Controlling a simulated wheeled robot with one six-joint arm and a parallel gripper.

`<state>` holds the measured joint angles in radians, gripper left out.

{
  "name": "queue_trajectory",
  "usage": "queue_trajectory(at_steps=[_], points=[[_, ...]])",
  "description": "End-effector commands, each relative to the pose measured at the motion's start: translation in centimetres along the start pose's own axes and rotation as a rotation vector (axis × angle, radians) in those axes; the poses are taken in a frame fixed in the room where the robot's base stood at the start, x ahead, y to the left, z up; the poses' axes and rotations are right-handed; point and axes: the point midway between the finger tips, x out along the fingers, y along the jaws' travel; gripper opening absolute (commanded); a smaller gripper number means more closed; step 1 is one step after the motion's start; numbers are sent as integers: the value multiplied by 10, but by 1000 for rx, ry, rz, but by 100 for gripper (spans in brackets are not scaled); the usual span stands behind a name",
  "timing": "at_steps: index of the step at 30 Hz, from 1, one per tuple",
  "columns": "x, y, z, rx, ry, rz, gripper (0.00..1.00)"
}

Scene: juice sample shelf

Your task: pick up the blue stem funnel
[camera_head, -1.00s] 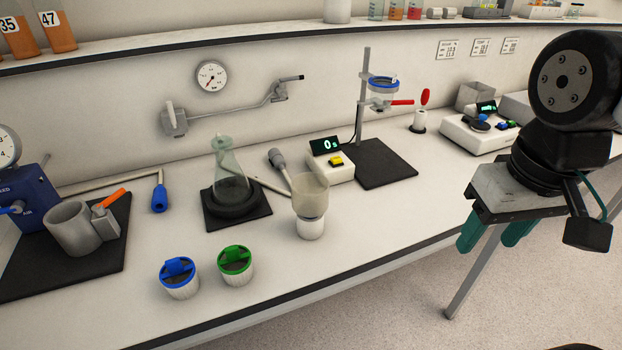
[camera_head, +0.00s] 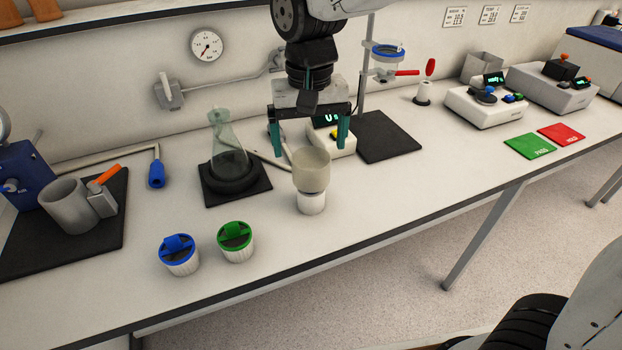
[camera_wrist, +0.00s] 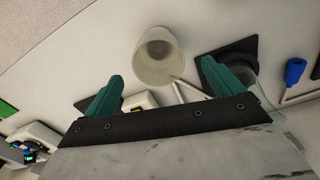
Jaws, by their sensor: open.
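A clear funnel with a blue rim (camera_head: 388,50) sits in the ring of an upright metal stand at the back of the bench, right of my gripper. A red handle sticks out beside it. My gripper (camera_head: 310,137) is open and empty, fingers pointing down, above the bench and left of the stand. Below it, a beige translucent cup (camera_head: 312,170) stands on a white base. In the wrist view, the cup (camera_wrist: 158,57) shows between and beyond the open fingers (camera_wrist: 160,77). I cannot make out the blue-rimmed funnel in the wrist view.
A conical flask (camera_head: 228,150) stands on a black mat at left. Blue-lidded (camera_head: 180,257) and green-lidded (camera_head: 236,242) cups stand near the front edge. A timer box (camera_head: 330,140) is partly behind my gripper.

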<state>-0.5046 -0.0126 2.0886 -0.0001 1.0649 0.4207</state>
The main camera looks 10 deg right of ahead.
Motion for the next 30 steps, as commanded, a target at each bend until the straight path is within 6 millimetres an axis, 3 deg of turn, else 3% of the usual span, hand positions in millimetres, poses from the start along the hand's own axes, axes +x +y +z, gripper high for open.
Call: queue_trajectory(at_steps=[13, 23, 28, 30], points=[[60, 3, -2, 1, -4, 1, 92], [68, 2, -3, 0, 0, 0, 92], [68, 2, -3, 0, 0, 0, 48], [68, 2, -2, 0, 0, 0, 42]])
